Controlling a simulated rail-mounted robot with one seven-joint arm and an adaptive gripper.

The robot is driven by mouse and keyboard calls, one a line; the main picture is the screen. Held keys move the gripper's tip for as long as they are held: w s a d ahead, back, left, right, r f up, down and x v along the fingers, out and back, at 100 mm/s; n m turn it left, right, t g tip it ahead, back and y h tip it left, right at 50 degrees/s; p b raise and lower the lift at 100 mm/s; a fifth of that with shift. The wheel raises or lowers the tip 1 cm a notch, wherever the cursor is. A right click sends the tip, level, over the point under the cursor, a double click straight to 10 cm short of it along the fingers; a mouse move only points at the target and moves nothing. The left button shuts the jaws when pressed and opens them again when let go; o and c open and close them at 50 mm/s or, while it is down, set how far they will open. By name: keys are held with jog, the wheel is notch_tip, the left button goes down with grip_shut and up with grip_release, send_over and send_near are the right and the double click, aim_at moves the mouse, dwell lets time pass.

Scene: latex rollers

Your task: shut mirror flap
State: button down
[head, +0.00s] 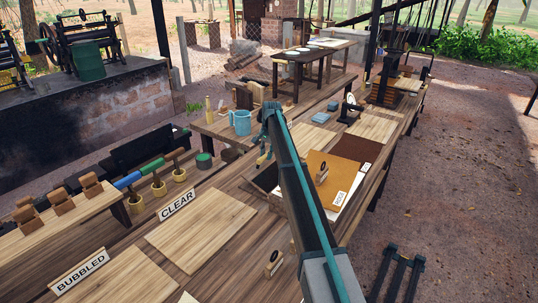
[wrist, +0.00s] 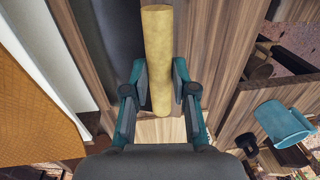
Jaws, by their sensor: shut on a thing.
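My gripper (wrist: 160,78) is shut on a pale yellow cylinder (wrist: 158,38), which lies between both fingers in the wrist view. In the head view my gripper (head: 265,148) is over the bench, right of a light blue mug (head: 240,122), and my forearm hides part of the bench. A small dark stand with a pale round face (head: 350,100) stands farther back on the bench; I cannot tell whether it is the mirror or how its flap stands. No flap is clearly visible in either view.
An orange-brown sheet (head: 338,168) lies right of my forearm; it also shows in the wrist view (wrist: 35,100). The mug also shows in the wrist view (wrist: 283,122). A "CLEAR" sign (head: 178,204) and a "BUBBLED" sign (head: 80,273) stand by wooden boards at the front left.

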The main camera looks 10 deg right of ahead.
aim_at(269, 167)
jog(key=shift+w+a+r, duration=0.15)
jog(key=shift+w, duration=0.05)
jog(key=c, duration=1.1)
grip_release()
jog(key=shift+o, duration=0.8)
jog(key=shift+s, duration=0.1)
notch_tip(269, 167, up, 12)
jog(key=s+d, duration=0.1)
jog(key=shift+d, duration=0.15)
